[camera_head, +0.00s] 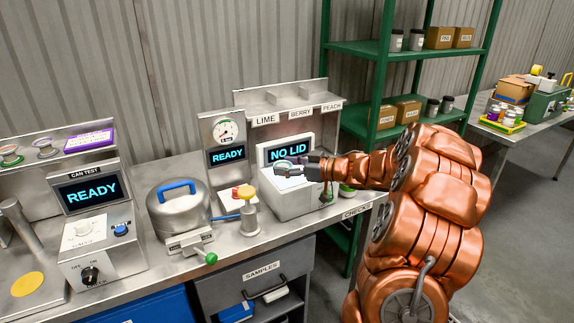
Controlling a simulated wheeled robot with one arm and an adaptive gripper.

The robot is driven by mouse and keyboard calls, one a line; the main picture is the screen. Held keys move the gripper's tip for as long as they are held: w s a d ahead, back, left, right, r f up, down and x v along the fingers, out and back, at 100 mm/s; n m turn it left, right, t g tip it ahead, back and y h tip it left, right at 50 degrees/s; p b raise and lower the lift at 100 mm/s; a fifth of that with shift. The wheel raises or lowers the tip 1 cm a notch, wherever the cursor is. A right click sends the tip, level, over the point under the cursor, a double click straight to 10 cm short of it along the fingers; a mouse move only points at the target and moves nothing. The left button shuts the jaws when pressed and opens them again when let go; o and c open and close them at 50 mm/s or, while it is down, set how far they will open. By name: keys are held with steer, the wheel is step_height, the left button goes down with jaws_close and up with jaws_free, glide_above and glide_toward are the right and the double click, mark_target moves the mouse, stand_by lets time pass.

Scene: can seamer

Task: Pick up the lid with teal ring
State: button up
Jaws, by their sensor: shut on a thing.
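The lid with teal ring (283,168) is a small pale disc with a teal edge, at the fingertips of my gripper (296,171). My gripper reaches in from the right and is shut on this lid. The lid is in front of the machine with the "NO LID" screen (290,151), above its front part. My fingers and the small size of the lid hide exactly how it is gripped. I cannot tell whether the lid touches the machine.
Farther left is the can test box (92,200). A green shelf (400,50) stands behind. Open bench shows near the "CHECKS" label (357,211).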

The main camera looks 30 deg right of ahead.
steer(key=s+a+b, duration=0.2)
steer(key=s+a, duration=0.3)
steer(key=s, duration=0.2)
steer(key=shift+r, duration=0.4)
steer(key=shift+s+a, duration=0.1)
steer(key=shift+a, duration=0.1)
